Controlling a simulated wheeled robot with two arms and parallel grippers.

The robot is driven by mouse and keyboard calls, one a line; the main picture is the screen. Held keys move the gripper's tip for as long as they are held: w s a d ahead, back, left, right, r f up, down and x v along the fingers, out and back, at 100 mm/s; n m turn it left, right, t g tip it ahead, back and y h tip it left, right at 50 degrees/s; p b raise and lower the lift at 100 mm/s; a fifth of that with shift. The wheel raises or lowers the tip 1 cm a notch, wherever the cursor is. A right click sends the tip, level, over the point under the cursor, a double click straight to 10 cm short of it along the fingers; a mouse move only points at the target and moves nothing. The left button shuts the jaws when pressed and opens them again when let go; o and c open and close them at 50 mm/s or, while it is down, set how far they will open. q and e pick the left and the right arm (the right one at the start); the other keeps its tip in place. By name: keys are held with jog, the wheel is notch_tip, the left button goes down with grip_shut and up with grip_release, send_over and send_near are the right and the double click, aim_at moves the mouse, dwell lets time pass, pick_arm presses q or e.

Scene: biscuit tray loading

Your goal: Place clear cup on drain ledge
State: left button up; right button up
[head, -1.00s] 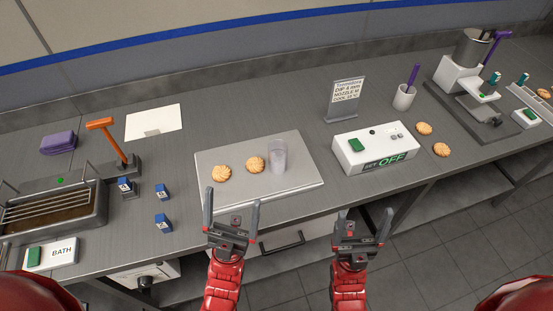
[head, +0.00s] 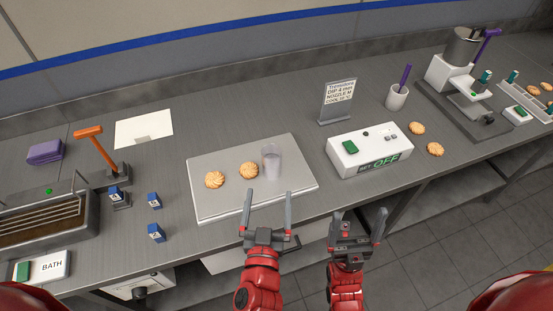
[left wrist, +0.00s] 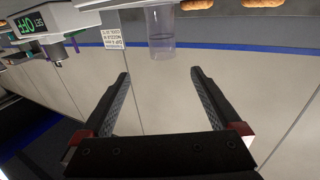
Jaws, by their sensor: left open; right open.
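The clear cup (head: 271,163) stands upright on the pale board (head: 228,207), beside two biscuits. My left gripper (head: 268,192) is open and empty at the board's front edge, just in front of the cup and apart from it. In the left wrist view the cup (left wrist: 162,35) shows at the top, beyond and between the open fingers (left wrist: 160,73). My right gripper (head: 360,213) is open and empty in front of the counter, right of the board. A bath (head: 88,237) with a wire rack is at the far left; I cannot tell which part is the drain ledge.
Small blue blocks (head: 155,201) and an orange-handled lever (head: 106,150) stand between bath and board. A white control box (head: 350,160) reading OFF is right of the board, a sign (head: 338,102) behind it. A machine (head: 455,75) stands at the far right.

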pick_arm(q)
jog(key=b, duration=0.3)
send_near(272, 146)
jog(key=shift+y, duration=0.4)
jog(key=w+p, duration=0.1)
jog(key=w, duration=0.1)
jog(key=w+p, duration=0.1)
jog(key=w, duration=0.1)
jog(key=shift+w+d+f, duration=0.15)
jog(key=shift+w+d, duration=0.05)
jog(key=shift+w, duration=0.65)
jog(key=w+p, duration=0.1)
jog(key=w, duration=0.1)
jog(key=w+p, duration=0.1)
jog(key=w, duration=0.1)
jog(key=shift+d+r+p, duration=0.35)
jog(key=shift+d, duration=0.05)
jog(key=shift+w+f, duration=0.1)
jog(key=shift+w, duration=0.45)
jog(key=c, duration=1.4)
jog(key=shift+c, duration=0.2)
